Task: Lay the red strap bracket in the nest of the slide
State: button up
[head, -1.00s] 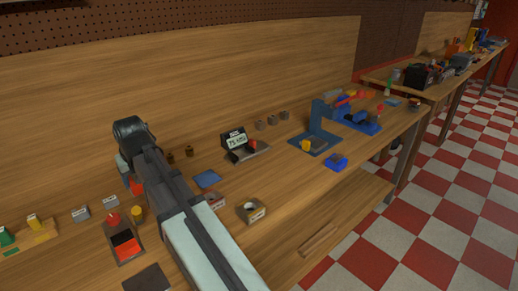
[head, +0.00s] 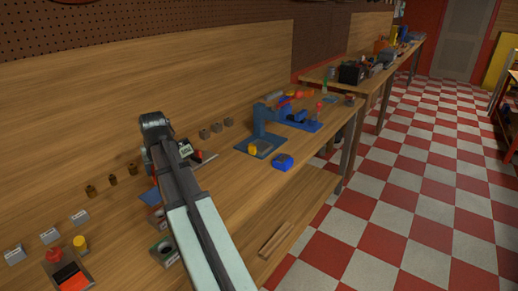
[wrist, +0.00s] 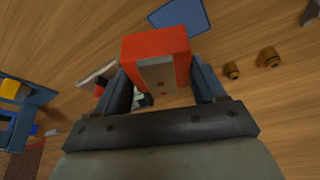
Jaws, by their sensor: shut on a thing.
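The red strap bracket (wrist: 155,45), a red piece with a grey strip with holes on its face, is between the two fingers of my gripper (wrist: 165,78) in the wrist view. The gripper is shut on it and holds it above the wooden bench. In the head view my own arm hides the gripper and bracket. A blue fixture with a red-knobbed lever (head: 300,117) stands farther along the bench; it may hold the slide, but I cannot make out a nest. The gripper is well apart from it.
A blue stand with a yellow piece (head: 262,142) and a small blue block (head: 283,161) stand before that fixture. A blue mat (wrist: 180,14) lies near the gripper.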

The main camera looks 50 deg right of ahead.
jog(key=s+d+r+m+g+h, duration=0.1)
jog(key=s+d+m, duration=0.15)
jog(key=d, duration=1.25)
jog(key=s+d+r+m+g+h, duration=0.15)
jog(key=d+m, duration=0.25)
jog(key=d, duration=1.1)
jog(key=s+d+r+m, duration=0.1)
jog(key=s+d+m, duration=0.25)
jog(key=d, duration=1.15)
jog(key=shift+s+f+m+g, duration=0.1)
jog(key=shift+f+m+g, duration=0.3)
jog(key=shift+f, duration=1.3)
jog(key=shift+f+m+g, duration=0.1)
jog(key=shift+f+m, duration=0.65)
jog(key=shift+f, duration=0.95)
jog(key=shift+s+f+m+g, duration=0.1)
jog(key=shift+f+m+g, duration=0.3)
jog(key=shift+f, duration=1.3)
jog(key=shift+f, duration=0.1)
jog(key=o, duration=1.2)
jog(key=v, duration=1.2)
jog(key=shift+s, duration=0.1)
